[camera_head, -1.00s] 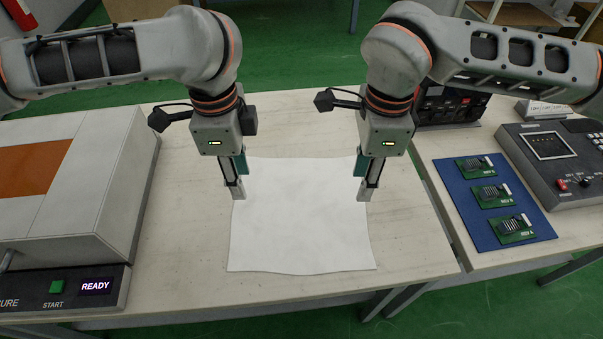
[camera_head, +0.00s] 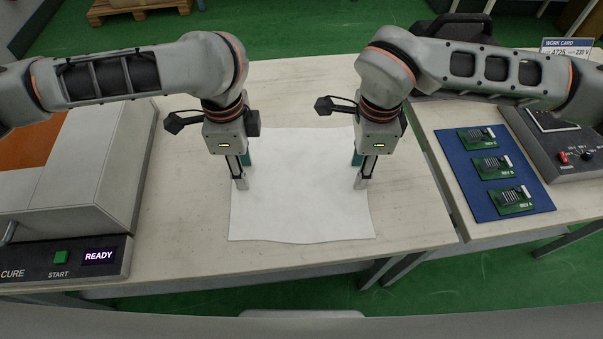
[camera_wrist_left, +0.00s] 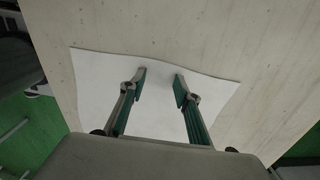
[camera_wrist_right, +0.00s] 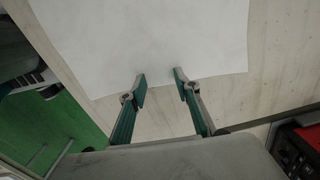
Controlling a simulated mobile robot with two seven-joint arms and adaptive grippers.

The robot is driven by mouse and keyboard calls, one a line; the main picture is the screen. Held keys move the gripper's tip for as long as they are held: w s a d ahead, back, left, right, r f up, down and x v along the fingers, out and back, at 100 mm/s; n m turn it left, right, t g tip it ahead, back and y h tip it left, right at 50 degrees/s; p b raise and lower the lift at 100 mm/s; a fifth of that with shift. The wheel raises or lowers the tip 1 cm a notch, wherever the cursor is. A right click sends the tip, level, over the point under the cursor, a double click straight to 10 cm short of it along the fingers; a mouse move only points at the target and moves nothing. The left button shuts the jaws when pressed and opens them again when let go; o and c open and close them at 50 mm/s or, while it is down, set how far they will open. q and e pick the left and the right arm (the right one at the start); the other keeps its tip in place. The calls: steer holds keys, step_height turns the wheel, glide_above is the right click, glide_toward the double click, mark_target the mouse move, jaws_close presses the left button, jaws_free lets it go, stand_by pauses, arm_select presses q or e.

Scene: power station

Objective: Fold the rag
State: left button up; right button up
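The white rag (camera_head: 300,205) lies flat and unfolded on the pale table, its near edge slightly wavy. It also shows in the left wrist view (camera_wrist_left: 158,100) and the right wrist view (camera_wrist_right: 160,40). My left gripper (camera_head: 242,184) is over the rag's left side, fingers pointing down. In the left wrist view its fingers (camera_wrist_left: 160,84) are apart with only rag between them. My right gripper (camera_head: 361,183) is over the rag's right side. In the right wrist view its fingers (camera_wrist_right: 159,82) are apart at a rag edge. Whether the fingertips touch the rag I cannot tell. The rag's far part is partly hidden by my arms.
A grey curing box (camera_head: 85,180) with a START button and READY display stands at the left. A blue mat (camera_head: 480,205) with several green circuit boards lies at the right, beside a grey control unit (camera_head: 575,150). Bare table (camera_head: 190,225) lies left of the rag.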

arm_select(q)
steer(key=shift+s+f, duration=0.1)
steer(key=shift+f, duration=0.2)
arm_select(e)
steer(key=shift+f, duration=0.3)
arm_select(q)
steer(key=shift+c, duration=1.1)
arm_select(e)
steer(key=shift+c, duration=1.1)
arm_select(q)
steer(key=shift+f, duration=0.1)
steer(key=c, duration=0.6)
arm_select(e)
steer(key=shift+f, duration=0.1)
steer(key=c, duration=0.6)
arm_select(q)
jaws_close()
arm_select(e)
steer(key=shift+s, duration=0.1)
jaws_close()
arm_select(q)
steer(key=shift+s+f, duration=0.15)
steer(key=shift+f, duration=0.05)
arm_select(e)
steer(key=shift+s+f, duration=0.1)
steer(key=shift+f, duration=0.1)
arm_select(q)
steer(key=shift+r, duration=0.1)
arm_select(e)
steer(key=shift+r, duration=0.1)
